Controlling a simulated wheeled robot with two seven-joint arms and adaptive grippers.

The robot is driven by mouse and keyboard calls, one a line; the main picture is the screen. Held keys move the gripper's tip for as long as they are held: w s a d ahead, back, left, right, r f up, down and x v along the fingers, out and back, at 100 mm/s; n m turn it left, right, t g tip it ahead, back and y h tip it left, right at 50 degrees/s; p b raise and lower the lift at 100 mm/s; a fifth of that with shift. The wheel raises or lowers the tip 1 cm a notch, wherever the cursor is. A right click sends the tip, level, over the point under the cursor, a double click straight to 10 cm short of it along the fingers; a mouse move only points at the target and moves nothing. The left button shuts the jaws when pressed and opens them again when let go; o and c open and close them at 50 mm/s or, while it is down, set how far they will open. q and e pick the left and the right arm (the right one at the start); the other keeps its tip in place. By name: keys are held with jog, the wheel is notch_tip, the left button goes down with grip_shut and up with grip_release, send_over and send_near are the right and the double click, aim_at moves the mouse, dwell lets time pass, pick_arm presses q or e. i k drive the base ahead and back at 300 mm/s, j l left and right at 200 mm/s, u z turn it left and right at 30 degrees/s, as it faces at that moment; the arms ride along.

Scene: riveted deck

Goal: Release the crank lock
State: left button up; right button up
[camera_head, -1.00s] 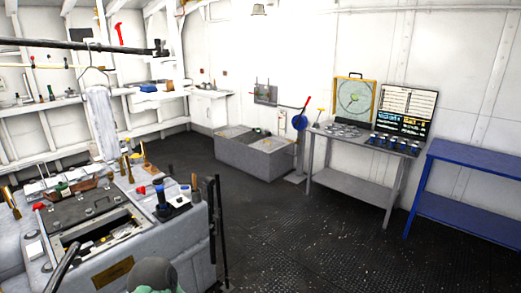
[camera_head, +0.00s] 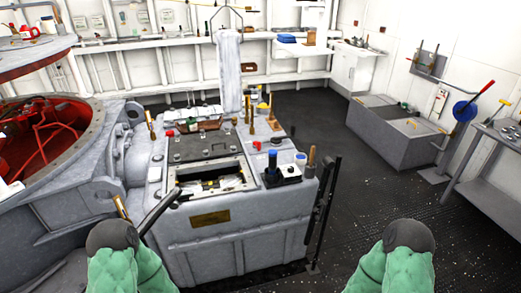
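No part can be surely picked out as the crank lock. A blue disc (camera_head: 464,111) with a red-tipped lever (camera_head: 487,87) stands on a post at the right; it looks crank-like, but its details are too small to tell. A dark angled bar (camera_head: 160,209) rises by the front left of the grey console (camera_head: 235,238); I cannot tell whether it is part of the crank. Two green, dark-capped parts of my arms show along the bottom edge. Neither gripper's fingers can be seen.
A large round housing with a red interior (camera_head: 45,140) is at left. A grey trough (camera_head: 391,137) stands at right. Dark deck between console and trough is clear.

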aim_at(258, 144)
jog(key=i+l+z, duration=0.15)
jog(key=l, duration=0.25)
jog(key=i+l+z, duration=0.1)
jog(key=l, duration=0.25)
jog(key=i+l+z, duration=0.3)
jog(key=i+l, duration=0.15)
jog(key=l, duration=0.2)
